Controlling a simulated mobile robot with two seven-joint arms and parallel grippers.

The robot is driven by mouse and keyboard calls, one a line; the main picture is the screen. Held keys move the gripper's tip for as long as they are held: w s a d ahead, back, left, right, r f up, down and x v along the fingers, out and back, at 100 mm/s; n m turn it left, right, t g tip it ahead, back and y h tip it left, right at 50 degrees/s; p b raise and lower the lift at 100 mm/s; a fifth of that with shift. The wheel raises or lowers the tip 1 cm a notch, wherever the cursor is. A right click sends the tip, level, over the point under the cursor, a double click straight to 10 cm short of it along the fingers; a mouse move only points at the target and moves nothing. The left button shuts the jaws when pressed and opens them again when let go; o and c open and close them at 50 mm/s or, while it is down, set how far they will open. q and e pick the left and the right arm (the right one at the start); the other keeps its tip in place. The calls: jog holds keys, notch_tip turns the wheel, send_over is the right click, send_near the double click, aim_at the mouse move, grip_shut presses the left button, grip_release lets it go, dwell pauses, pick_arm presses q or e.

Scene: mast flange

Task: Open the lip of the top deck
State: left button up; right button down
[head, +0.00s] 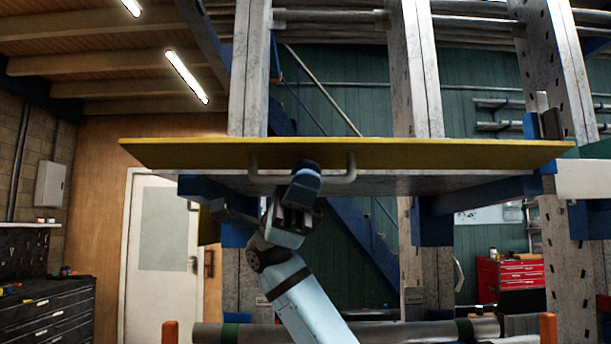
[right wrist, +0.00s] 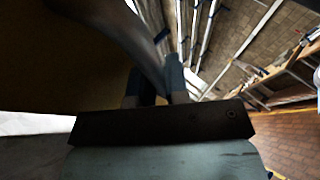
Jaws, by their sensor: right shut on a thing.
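The lip (head: 450,152) is a long yellow panel along the front of the top deck (head: 400,185), whose grey underside shows below it. The lip shows as a shallow strip, and its exact tilt is hard to tell. A grey U-shaped handle (head: 350,168) is fixed to it left of the middle. My right gripper (head: 305,172) reaches up from below and is shut on the handle's bar, covering its middle. In the right wrist view the two blue fingers (right wrist: 155,90) close on the dark grey bar (right wrist: 125,35), beside the dim yellow panel (right wrist: 50,65). My left gripper is out of view.
Grey perforated uprights (head: 415,70) and blue brackets (head: 480,195) carry the deck. Below, a large grey roll (head: 400,332) lies between orange posts (head: 170,332). A red tool chest (head: 512,275) stands behind at right, a dark drawer cabinet (head: 45,315) at left.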

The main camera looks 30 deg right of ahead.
jog(key=shift+w+d+f+m+t+y, duration=0.15)
jog(key=shift+w+f+m+t+y, duration=0.1)
jog(key=shift+f+m+t+y, duration=0.45)
jog(key=shift+r, duration=0.15)
jog(key=c, duration=1.4)
grip_release()
jog(key=shift+m, duration=0.3)
jog(key=v, duration=1.3)
jog(key=shift+w, duration=0.45)
